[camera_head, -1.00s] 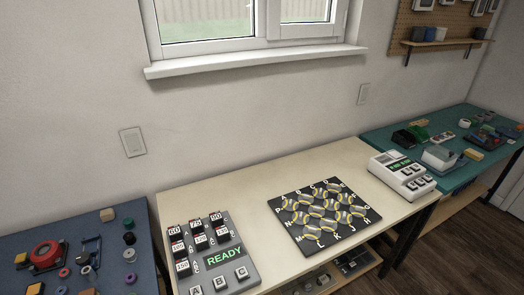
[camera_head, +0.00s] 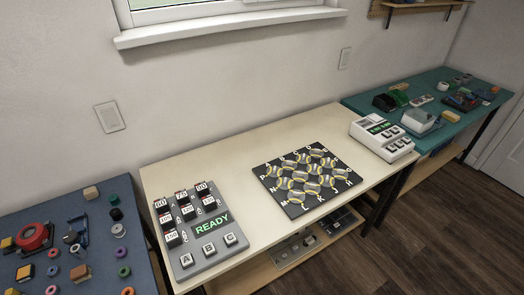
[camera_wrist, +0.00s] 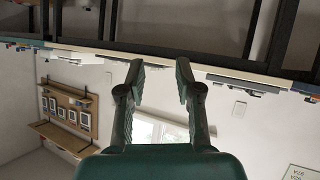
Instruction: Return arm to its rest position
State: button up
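My gripper (camera_wrist: 160,85) shows only in the wrist view. Its two dark green fingers stand apart with nothing between them. The wrist view is upside down, with table edges along the top and the window and wall behind the fingers. No part of my arm shows in the head view, and my gripper touches nothing that I can see.
A cream table (camera_head: 240,150) holds a grey panel reading READY (camera_head: 208,235), a dark lettered board (camera_head: 305,182) and a white device (camera_head: 382,137). A blue table (camera_head: 100,215) with small parts stands left, a teal table (camera_head: 440,135) right. Brown floor (camera_head: 430,220) is open at right.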

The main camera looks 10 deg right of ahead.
jog(key=s+a+r+t, duration=0.1)
jog(key=s+r, duration=0.2)
jog(key=r, duration=0.4)
jog(key=s+a+r+m+t+y, duration=0.1)
jog(key=s+r, duration=0.2)
jog(key=r, duration=0.4)
jog(key=shift+s, duration=0.4)
